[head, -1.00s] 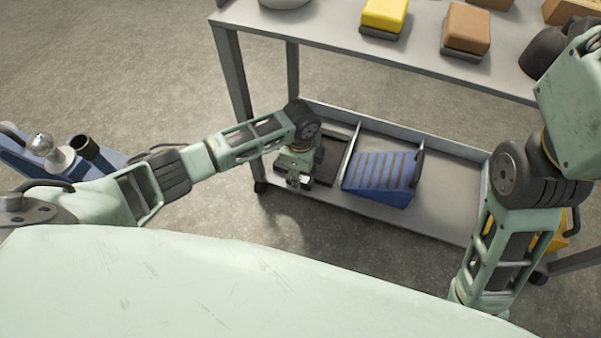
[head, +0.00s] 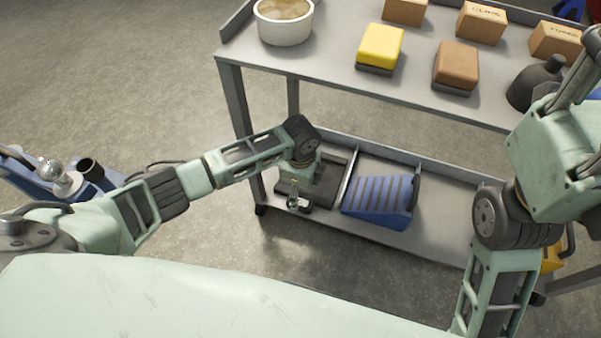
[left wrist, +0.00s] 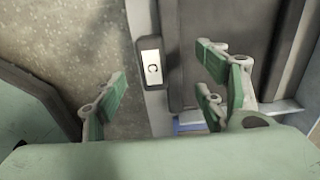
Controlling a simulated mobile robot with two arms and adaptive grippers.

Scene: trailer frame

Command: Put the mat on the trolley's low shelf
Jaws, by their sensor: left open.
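A dark, flat, rectangular thing that looks like the mat (head: 333,180) lies in the left bay of the trolley's low shelf (head: 440,228). My left arm and gripper partly cover it. My left gripper (head: 297,203) is at the shelf's front left edge, pointing down. In the left wrist view, the gripper (left wrist: 165,88) is open with its green-padded fingers wide apart. Nothing is held between them. A white tag marked "C" (left wrist: 153,68) on the shelf's front edge shows between the fingers. My right arm is at the right; its fingers do not show.
A blue ribbed wedge (head: 378,200) stands right of a thin divider (head: 346,174) on the low shelf. The top shelf holds a white pot (head: 284,22), a yellow block (head: 380,45), a brown block (head: 456,65) and several cardboard boxes. Grey floor lies in front.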

